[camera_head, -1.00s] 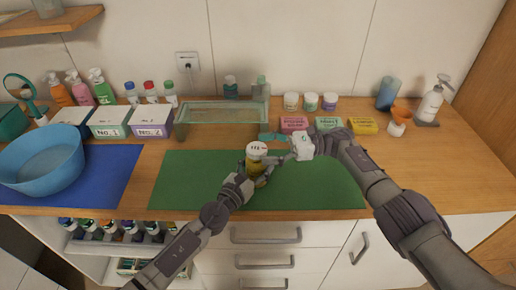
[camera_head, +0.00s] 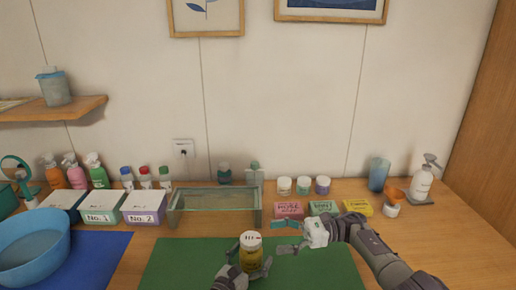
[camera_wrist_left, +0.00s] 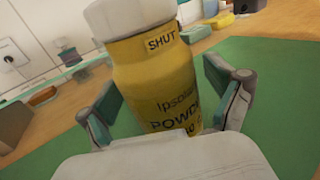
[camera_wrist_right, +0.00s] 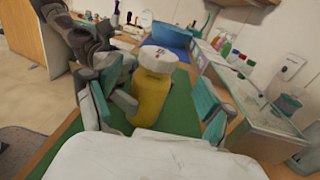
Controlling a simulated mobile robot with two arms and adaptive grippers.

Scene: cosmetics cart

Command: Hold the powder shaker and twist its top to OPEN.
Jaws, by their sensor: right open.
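The powder shaker (camera_head: 251,258) is a yellow bottle with a white top (camera_head: 251,237), upright over the green mat. The left wrist view shows the shaker (camera_wrist_left: 155,85) with the word SHUT just under its top (camera_wrist_left: 125,18). Whether the base touches the mat is unclear. My right gripper (camera_head: 282,237) is open and empty, just right of the top and apart from it. The right wrist view shows the top (camera_wrist_right: 157,58) between its spread fingers.
A glass-like tray stand (camera_head: 210,204) is behind the mat (camera_head: 190,262). Soap boxes (camera_head: 288,210) and small jars (camera_head: 303,186) stand behind my right gripper. The mat's right part is clear.

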